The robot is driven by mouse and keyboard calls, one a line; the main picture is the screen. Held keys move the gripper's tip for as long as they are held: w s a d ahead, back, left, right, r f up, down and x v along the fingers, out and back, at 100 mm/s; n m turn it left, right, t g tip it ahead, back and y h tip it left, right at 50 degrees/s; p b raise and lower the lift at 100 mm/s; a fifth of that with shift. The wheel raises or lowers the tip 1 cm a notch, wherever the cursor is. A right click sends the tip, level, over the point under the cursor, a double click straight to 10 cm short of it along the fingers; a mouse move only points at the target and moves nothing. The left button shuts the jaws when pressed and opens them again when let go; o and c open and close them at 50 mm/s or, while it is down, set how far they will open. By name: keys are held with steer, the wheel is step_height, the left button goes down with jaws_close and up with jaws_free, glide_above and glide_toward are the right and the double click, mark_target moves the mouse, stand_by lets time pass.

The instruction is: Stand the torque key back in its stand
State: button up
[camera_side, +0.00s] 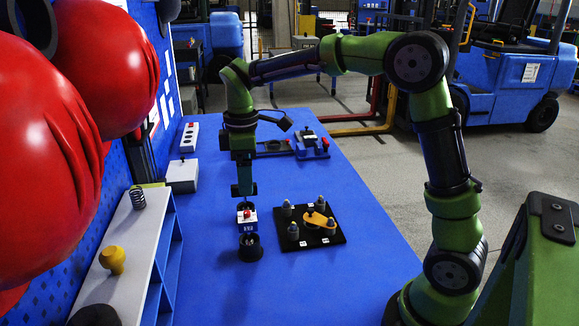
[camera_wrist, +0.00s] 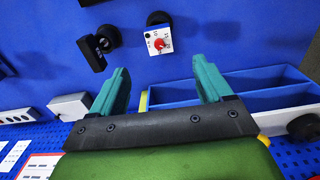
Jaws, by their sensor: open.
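My gripper (camera_side: 244,192) points down over the blue table in the side view. In the wrist view its two green fingers (camera_wrist: 161,78) are apart with nothing between them. A small white-and-blue block with a red knob (camera_side: 247,217) is just below the fingertips; it also shows beyond them in the wrist view (camera_wrist: 154,44). A round black holder (camera_side: 250,249) is close beside this block, and a round black part shows there in the wrist view (camera_wrist: 157,18). I cannot tell for sure which piece is the torque key or its stand.
A black plate (camera_side: 298,243) with several grey pegs and an orange piece stands to the right. A shelf (camera_side: 150,245) with a spring (camera_side: 137,198) and a yellow knob (camera_side: 113,260) is at left. A white box (camera_side: 182,175) stands behind. The table's front right is clear.

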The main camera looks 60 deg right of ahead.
steer(key=s+a+r+m+t+y, duration=0.1)
steer(key=s+m+t, duration=0.2)
steer(key=s+m, duration=0.3)
steer(key=s+a+r+m+t+y, duration=0.1)
steer(key=s+m+t, duration=0.3)
steer(key=s, duration=0.9)
steer(key=r+m, duration=0.1)
steer(key=m, duration=0.2)
steer(key=shift+r, duration=0.25)
